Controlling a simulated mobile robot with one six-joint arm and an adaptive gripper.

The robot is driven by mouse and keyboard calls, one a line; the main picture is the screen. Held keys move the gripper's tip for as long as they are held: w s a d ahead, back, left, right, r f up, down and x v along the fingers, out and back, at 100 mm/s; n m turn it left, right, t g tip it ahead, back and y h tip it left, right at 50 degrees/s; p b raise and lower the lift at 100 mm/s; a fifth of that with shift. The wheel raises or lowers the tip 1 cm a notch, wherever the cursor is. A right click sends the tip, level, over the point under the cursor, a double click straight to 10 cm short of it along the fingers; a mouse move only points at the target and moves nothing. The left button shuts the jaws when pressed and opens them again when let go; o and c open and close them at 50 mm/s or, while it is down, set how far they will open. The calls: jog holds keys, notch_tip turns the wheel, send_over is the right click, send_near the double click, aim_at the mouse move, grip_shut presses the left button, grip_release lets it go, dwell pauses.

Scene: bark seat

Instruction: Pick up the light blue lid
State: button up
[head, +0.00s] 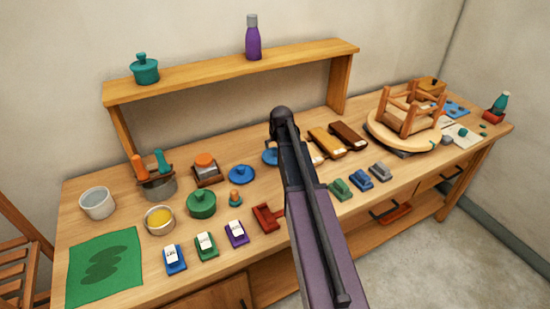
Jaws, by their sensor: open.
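Two blue round lids are on the bench. One blue lid (242,175) with a small knob lies flat right of the orange-topped jar, fully visible. A second blue round piece (269,157) lies just behind and to its right, partly hidden by my arm. My arm reaches up from the bottom across the middle of the head view.
A green lidded pot (201,204), a yellow-filled bowl (160,219) and an orange-topped jar (206,170) stand left of the lids. A small teal-and-orange piece (235,199) stands in front. A wooden shelf (230,72) rises behind. An upturned stool (408,112) is at right.

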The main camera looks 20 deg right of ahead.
aim_at(275, 149)
jog(key=shift+b+x, duration=1.7)
jog(key=shift+x, duration=0.45)
jog(key=shift+w+r, duration=0.1)
jog(key=c, duration=1.1)
